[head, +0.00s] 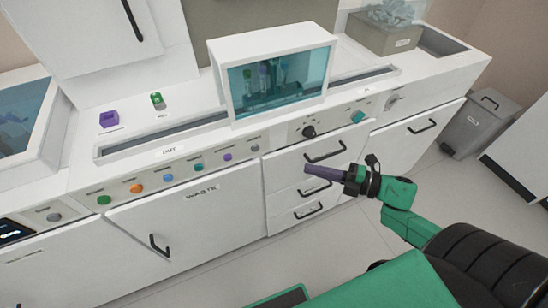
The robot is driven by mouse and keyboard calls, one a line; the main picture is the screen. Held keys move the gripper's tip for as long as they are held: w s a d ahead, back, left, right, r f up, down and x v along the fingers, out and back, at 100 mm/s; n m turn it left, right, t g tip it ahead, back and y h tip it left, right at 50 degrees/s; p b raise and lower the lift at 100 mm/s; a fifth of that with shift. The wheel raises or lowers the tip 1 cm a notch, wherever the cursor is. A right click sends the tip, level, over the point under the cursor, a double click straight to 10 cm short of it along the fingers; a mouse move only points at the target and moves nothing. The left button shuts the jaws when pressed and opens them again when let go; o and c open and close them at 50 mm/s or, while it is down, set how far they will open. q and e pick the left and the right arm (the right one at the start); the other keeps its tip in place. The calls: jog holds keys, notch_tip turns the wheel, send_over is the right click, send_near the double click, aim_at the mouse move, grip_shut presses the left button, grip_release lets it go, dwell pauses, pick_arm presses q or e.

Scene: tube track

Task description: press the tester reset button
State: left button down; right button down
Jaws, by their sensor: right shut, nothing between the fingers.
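The front panel carries a row of round buttons: green (104,200), orange (137,188), blue (168,178), teal (199,167), purple (227,157) and grey (253,148). Another grey button (54,217) sits at far left beside a small black display (14,233). The labels are too small to read, so I cannot tell which is the tester reset button. My right gripper (310,169) is shut and empty, its slim fingers pointing left in front of the drawers, well right of the button row. My left gripper is not in view.
A glass-fronted box (275,83) stands on the counter above a black knob (308,132) and a teal control (357,117). Drawer handles (325,151) jut out behind my right gripper. A grey bin (475,120) stands at right. The floor in front is clear.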

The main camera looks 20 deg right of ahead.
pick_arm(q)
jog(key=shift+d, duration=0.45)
pick_arm(e)
jog(key=shift+s+a+r+n+g+y, duration=0.25)
jog(key=shift+s+a+r+n+y, duration=0.05)
jog(key=shift+a+r+n, duration=0.15)
jog(key=shift+s+a+r+n+g+y, duration=0.25)
jog(key=shift+a+r+n+y, duration=0.1)
jog(key=shift+a+r, duration=0.1)
send_near(255, 148)
jog(key=s+a+x, duration=0.1)
jog(key=x, duration=0.5)
jog(key=shift+w+d+f+p, duration=0.2)
jog(key=shift+w+f+p, duration=0.1)
jog(key=shift+w+f, duration=0.05)
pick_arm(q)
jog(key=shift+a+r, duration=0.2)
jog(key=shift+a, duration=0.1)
